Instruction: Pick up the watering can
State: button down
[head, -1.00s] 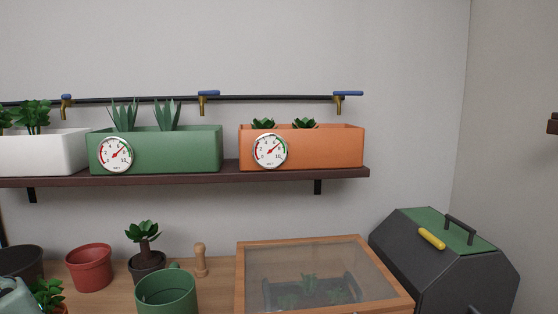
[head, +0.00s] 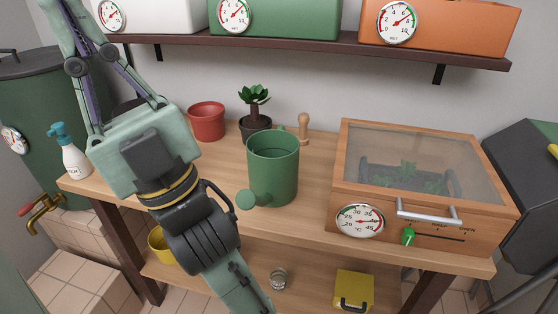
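The watering can (head: 272,170) is a green cylinder with a short round-ended spout pointing to the front left. It stands upright on the wooden table in the head view. My gripper (head: 66,28) is at the upper left, close to the camera and apart from the can. Its light green fingers point up and left, away from the can, and their tips run to the picture's top edge. I see nothing held, but how far the fingers are apart is not clear.
A potted plant (head: 254,116), a red pot (head: 207,121) and a wooden peg (head: 303,129) stand behind the can. A wood-framed glass box (head: 428,226) is to its right. A planter shelf (head: 330,46) hangs above.

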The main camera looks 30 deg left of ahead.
aim_at(273, 155)
jog(key=u, duration=1.55)
jog(key=j+z, duration=0.45)
jog(key=j, duration=0.25)
jog(key=k+j+z, duration=0.1)
jog(key=j+z, duration=0.35)
jog(key=j, duration=0.2)
jog(key=j+z, duration=0.1)
jog(key=i, duration=0.95)
